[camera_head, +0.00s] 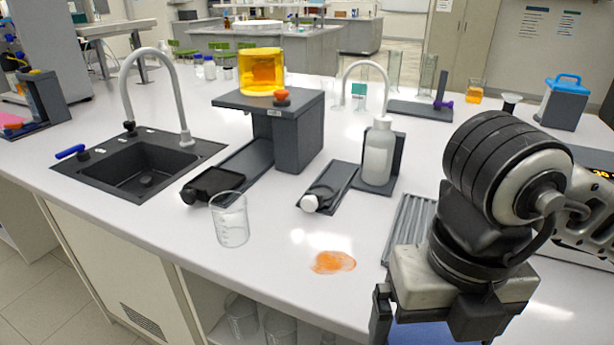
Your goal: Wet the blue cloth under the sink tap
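The black sink (140,175) is set into the white counter at the left. A blue lever (70,152) sits at the sink's left rim. A patch of blue cloth (424,335) shows at the bottom edge, below my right gripper (428,326); most of it is cut off or hidden. The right gripper points down with its fingers wide apart, one on each side of the blue patch. Its fingertips are near the frame's edge. My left gripper is not in view.
An orange spill (333,262) lies on the counter left of my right gripper. A glass beaker (230,219) stands near the front edge. A dark stand (290,130) with a yellow vessel (261,70) and a white bottle (377,155) stand between gripper and sink.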

